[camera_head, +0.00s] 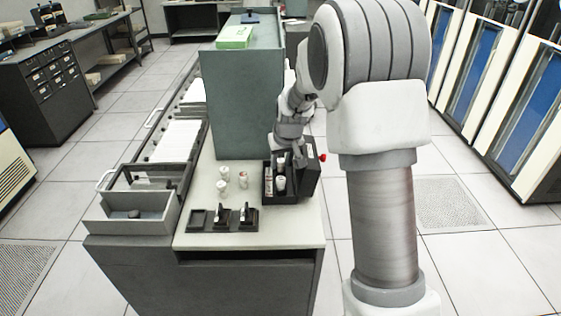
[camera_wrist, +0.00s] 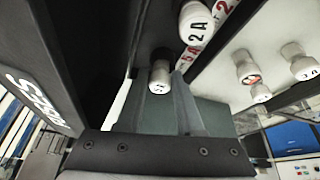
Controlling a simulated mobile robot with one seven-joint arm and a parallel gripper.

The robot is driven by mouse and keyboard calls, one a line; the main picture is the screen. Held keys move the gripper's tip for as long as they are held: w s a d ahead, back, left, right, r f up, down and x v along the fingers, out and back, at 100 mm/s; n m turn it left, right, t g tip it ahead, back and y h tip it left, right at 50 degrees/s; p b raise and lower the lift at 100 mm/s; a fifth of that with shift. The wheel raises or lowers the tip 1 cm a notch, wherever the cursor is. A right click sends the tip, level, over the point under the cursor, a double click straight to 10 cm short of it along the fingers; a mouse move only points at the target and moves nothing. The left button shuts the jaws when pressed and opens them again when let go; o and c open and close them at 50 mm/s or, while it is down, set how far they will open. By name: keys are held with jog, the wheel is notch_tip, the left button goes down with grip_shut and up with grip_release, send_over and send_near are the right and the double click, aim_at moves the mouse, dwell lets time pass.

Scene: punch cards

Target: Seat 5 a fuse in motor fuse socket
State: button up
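A dark open fuse box (camera_head: 270,197) stands at the right edge of the pale counter (camera_head: 218,163), with white fuses (camera_head: 281,184) inside. My gripper (camera_head: 296,155) is down at the far side of this box; its fingertips are hard to make out in the head view. In the wrist view, a white fuse end (camera_wrist: 160,77) shows just beyond the grey finger area. I cannot tell whether the fingers touch it. Another white fuse (camera_wrist: 192,20) is above it. Three dark sockets stand in a row at the front: left socket (camera_head: 198,219), middle socket (camera_head: 222,217), right socket (camera_head: 247,217).
Several loose white fuses (camera_head: 223,173) stand on the counter left of the box; they also show in the wrist view (camera_wrist: 247,72). A tall green-grey cabinet (camera_head: 240,105) rises behind. A grey card tray (camera_head: 140,215) lies left. A red knob (camera_head: 322,158) sticks out right of the box.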

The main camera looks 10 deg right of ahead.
jog(key=shift+o, duration=1.4)
jog(key=shift+s+a+f, duration=0.1)
jog(key=shift+s+f, duration=0.2)
jog(key=shift+f, duration=0.25)
jog(key=shift+a, duration=0.25)
jog(key=shift+s+r, duration=0.1)
jog(key=shift+r, duration=0.45)
jog(key=v, duration=1.7)
jog(key=shift+w+d+r, duration=0.2)
jog(key=shift+w+d, duration=0.05)
jog(key=shift+d, duration=0.1)
